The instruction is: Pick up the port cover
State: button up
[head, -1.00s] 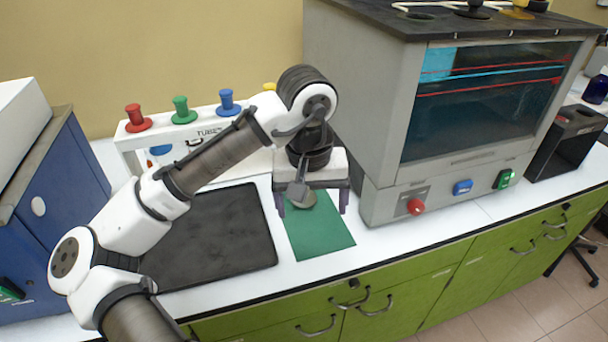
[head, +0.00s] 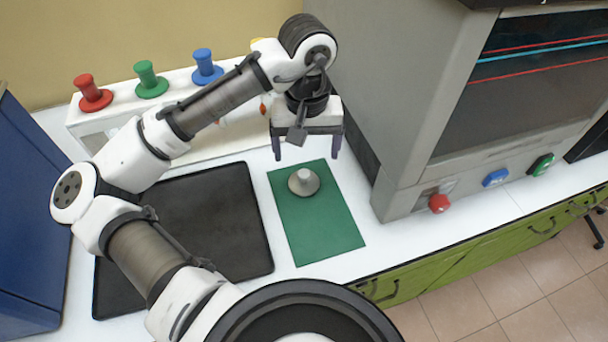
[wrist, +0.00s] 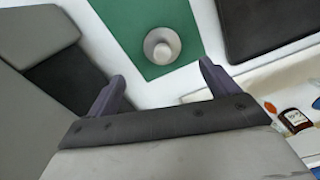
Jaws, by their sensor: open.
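The port cover (head: 304,181) is a small grey-beige disc with a raised knob. It lies on the green mat (head: 325,232) near the mat's far end. It also shows in the wrist view (wrist: 162,46), beyond my fingertips and roughly centred between them. My gripper (head: 306,157) is open and empty, with its two dark fingers spread apart. In the head view it hangs over the far edge of the mat, behind the cover and apart from it. The whole cover is in sight.
A black tray mat (head: 215,225) lies left of the green mat. A large grey machine (head: 410,130) with coloured knobs stands close on the right. A white rack with red (head: 91,92), green (head: 150,80) and blue (head: 206,66) knobs stands at the back. Small bottles (wrist: 295,120) show in the wrist view.

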aim_at(304, 173)
notch_tip(304, 173, down, 3)
jog(key=shift+f, duration=0.2)
jog(key=shift+a+f+p, duration=0.2)
jog(key=shift+f+p, duration=0.6)
jog(key=shift+f, duration=1.85)
jog(key=shift+c, duration=0.2)
jog(key=c, duration=1)
jog(key=shift+c, duration=0.2)
jog(key=shift+r, duration=0.1)
